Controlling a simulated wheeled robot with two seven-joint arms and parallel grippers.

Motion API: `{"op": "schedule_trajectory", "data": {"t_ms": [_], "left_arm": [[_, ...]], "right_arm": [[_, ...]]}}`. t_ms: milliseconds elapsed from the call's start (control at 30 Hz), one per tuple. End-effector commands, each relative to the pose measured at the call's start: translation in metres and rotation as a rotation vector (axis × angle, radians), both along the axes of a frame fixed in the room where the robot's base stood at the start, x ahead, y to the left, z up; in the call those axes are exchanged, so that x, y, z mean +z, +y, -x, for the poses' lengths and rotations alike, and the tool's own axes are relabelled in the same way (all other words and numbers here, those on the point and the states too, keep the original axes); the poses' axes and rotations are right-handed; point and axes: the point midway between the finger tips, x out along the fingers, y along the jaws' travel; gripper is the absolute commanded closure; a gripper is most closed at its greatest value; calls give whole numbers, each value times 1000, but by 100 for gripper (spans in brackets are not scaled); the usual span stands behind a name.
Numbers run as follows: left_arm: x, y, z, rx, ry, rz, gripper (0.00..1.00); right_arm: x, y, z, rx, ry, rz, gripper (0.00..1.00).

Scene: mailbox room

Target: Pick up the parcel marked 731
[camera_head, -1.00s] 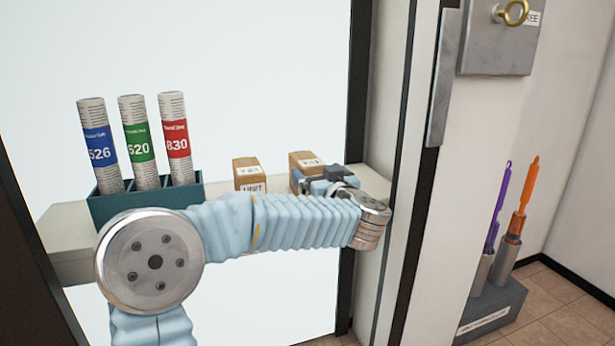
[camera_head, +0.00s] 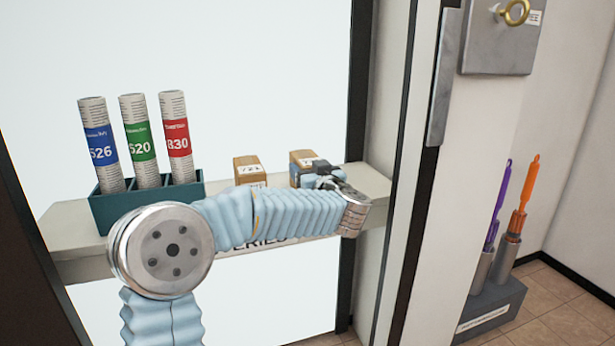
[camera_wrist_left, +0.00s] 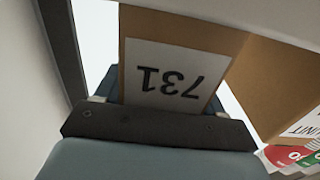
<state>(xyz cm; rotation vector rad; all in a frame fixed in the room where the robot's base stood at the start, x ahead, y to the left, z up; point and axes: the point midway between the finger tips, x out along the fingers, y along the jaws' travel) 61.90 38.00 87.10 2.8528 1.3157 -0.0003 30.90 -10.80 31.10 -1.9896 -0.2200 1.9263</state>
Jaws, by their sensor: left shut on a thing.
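The parcel marked 731 is a brown box with a white label. In the head view it is the right one of two small boxes (camera_head: 303,157), on the shelf, partly hidden by my left gripper. In the left wrist view its label (camera_wrist_left: 168,72) reads 731 upside down, close in front of the jaws. My left gripper (camera_head: 314,175) is shut on this parcel; it also shows in the left wrist view (camera_wrist_left: 160,102). I cannot tell whether the parcel's base touches the shelf. My right gripper is not in view.
A second brown parcel (camera_head: 249,171) stands to the left on the shelf (camera_head: 70,232). A teal rack (camera_head: 148,208) holds three rolled papers marked 526, 520 and 830. A door frame post (camera_head: 410,170) rises close to the right.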

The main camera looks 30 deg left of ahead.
Motion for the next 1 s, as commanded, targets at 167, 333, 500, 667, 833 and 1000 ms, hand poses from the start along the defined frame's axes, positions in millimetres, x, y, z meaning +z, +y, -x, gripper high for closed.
{"op": "schedule_trajectory", "data": {"t_ms": [167, 333, 500, 667, 833, 1000], "left_arm": [[0, 0, 0, 0, 0, 0, 88], [2, 0, 0, 0, -3, -1, 88], [7, 0, 0, 0, -3, -1, 88], [26, -1, 0, 0, -6, -1, 88], [58, -2, 20, 0, -9, -1, 88], [100, -3, 55, 0, -11, -2, 88]], "right_arm": [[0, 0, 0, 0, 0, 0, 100], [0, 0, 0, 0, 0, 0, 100], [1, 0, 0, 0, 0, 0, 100], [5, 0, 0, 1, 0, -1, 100], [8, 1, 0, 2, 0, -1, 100], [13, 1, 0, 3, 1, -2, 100]]}}
